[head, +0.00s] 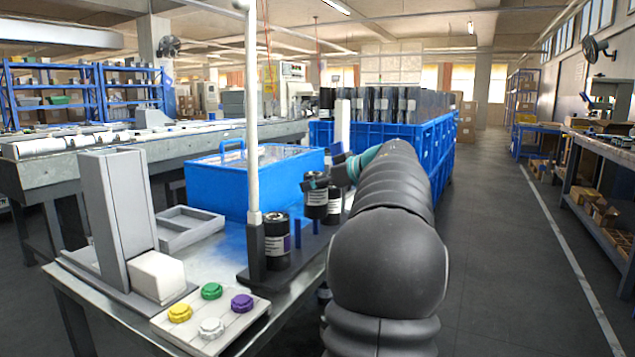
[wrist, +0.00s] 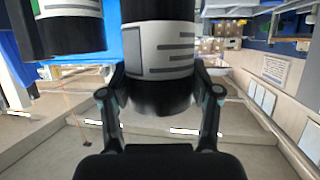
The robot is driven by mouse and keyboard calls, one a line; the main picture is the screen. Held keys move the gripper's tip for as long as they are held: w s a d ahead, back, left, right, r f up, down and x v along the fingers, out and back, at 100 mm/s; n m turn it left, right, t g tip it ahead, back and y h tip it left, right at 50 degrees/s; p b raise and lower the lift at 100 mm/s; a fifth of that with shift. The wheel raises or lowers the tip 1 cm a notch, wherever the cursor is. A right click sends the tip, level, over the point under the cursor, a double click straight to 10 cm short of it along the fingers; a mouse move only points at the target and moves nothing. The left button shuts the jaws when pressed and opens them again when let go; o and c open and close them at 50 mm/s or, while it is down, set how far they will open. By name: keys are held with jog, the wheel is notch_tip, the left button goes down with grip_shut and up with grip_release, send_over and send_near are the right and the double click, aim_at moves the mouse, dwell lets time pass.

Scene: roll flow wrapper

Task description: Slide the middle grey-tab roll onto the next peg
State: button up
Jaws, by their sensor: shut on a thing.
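A dark roll with a white label, whose edge tab looks grey, is the held roll (wrist: 158,45); it also shows in the head view (head: 316,204). My gripper (wrist: 160,100) is shut on it, one finger on each side near its end. In the head view my gripper (head: 318,182) is partly hidden by my arm. A purple-tab roll (head: 277,243) stands upright to the left on the dark peg base (head: 262,276). A third roll (head: 334,205) stands just behind the held one; a green-tab roll shows at the left of the wrist view (wrist: 65,30).
A white post (head: 252,120) rises beside the purple-tab roll. A blue bin (head: 230,185) stands behind the rolls, with a larger blue crate (head: 400,140) further back. A button panel (head: 212,318) and a grey upright holder (head: 118,215) are at the front left.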

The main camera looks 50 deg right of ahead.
jog(key=shift+f, duration=1.05)
jog(key=o, duration=1.5)
jog(key=shift+s, duration=0.1)
jog(key=v, duration=1.2)
